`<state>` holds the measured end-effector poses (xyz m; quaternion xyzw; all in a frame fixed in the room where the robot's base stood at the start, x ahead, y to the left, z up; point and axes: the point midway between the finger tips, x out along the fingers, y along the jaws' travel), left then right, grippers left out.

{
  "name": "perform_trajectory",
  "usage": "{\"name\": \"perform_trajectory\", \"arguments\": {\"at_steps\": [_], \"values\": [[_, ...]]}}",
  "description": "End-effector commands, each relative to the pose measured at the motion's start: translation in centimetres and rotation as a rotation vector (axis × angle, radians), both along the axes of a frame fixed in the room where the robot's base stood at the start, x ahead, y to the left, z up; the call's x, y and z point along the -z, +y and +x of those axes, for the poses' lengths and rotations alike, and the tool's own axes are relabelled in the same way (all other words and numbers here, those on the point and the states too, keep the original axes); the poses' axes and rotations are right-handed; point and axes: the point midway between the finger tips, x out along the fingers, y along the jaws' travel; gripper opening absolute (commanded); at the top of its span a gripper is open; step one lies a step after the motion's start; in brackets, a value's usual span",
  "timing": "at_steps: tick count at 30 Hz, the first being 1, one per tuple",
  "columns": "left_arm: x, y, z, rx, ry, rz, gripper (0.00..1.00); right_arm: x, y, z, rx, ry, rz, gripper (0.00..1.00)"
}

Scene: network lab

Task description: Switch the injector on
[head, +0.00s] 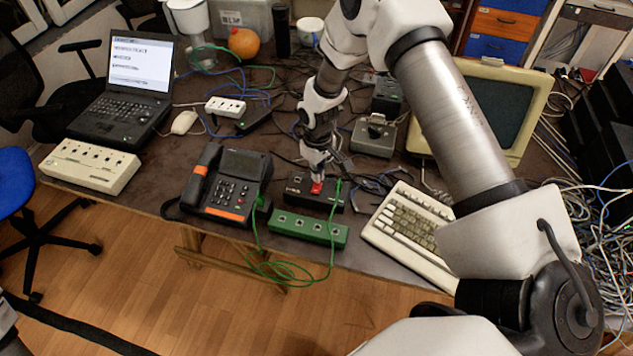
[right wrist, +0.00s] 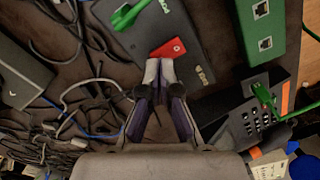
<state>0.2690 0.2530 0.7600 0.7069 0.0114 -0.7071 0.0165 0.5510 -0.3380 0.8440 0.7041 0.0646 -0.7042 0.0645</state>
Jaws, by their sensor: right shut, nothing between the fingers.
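The injector is most likely the small black box (head: 330,203) between the phone and the beige keyboard, with a red switch (head: 316,188) on its top. In the right wrist view the black box (right wrist: 200,28) shows the red switch (right wrist: 168,48) near its edge and a green plug in it. My right gripper (head: 317,178) is shut and empty, pointing down at the red switch. In the right wrist view its fingertips (right wrist: 160,70) are right beside the switch; I cannot tell whether they touch. Whether the switch is on or off is too small to tell. My left gripper is not in view.
A green port box (head: 308,228) lies in front of the black box, with green cables hanging over the table edge. The desk phone (head: 228,185) stands left, the keyboard (head: 412,225) right. A grey device (head: 374,136) and loose cables lie behind.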

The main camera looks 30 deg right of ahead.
Motion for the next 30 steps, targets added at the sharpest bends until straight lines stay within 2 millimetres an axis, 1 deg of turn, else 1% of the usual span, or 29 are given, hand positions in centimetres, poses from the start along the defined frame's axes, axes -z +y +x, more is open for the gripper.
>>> {"name": "perform_trajectory", "arguments": {"at_steps": [30], "values": [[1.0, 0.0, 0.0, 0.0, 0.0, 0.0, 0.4, 1.6, 0.0, 0.0, 0.0, 0.0, 0.0, 0.0]]}}
